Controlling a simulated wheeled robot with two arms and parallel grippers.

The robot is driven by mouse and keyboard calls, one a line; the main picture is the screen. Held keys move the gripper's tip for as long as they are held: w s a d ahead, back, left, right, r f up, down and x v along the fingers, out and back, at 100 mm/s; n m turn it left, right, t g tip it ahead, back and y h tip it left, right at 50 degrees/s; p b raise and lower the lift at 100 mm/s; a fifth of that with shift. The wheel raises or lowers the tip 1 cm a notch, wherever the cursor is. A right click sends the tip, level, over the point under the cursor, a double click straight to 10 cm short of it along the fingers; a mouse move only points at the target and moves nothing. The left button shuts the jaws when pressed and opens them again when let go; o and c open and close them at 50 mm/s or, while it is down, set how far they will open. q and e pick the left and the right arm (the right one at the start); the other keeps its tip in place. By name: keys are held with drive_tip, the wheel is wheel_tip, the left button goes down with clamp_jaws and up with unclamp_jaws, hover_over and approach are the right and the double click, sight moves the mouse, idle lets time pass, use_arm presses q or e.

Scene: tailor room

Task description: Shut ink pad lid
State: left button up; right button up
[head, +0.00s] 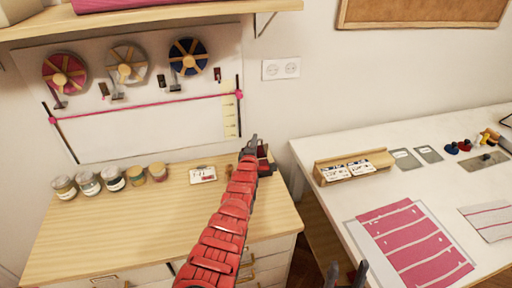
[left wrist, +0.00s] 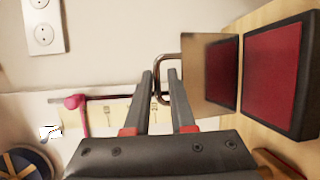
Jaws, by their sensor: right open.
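The ink pad shows large at the right of the left wrist view, with its lid (left wrist: 209,70) standing open beside the base (left wrist: 282,78). Both inner faces are dark red with a dark rim. A thin brown loop handle (left wrist: 158,60) is on the lid's outer side. My left gripper (left wrist: 160,80) has its fingers apart at this handle, and one finger seems to overlap the loop; contact is unclear. In the head view my left gripper (head: 250,142) is by the ink pad (head: 265,160), hiding part of it. My right gripper (head: 345,276) is open and empty at the bottom edge.
A small white card (head: 203,174) and several jars (head: 113,179) stand on the wooden cabinet top (head: 125,222). The white table (head: 345,201) at right holds a card rack (head: 353,167) and pink striped fabric (head: 413,243). The cabinet's front middle is clear.

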use_arm(q)
drive_tip(key=w+b, duration=0.4)
drive_tip(key=b, duration=0.4)
drive_tip(key=shift+d+b, duration=0.15)
drive_tip(key=shift+b, duration=0.2)
clamp_jaws()
idle(1.1)
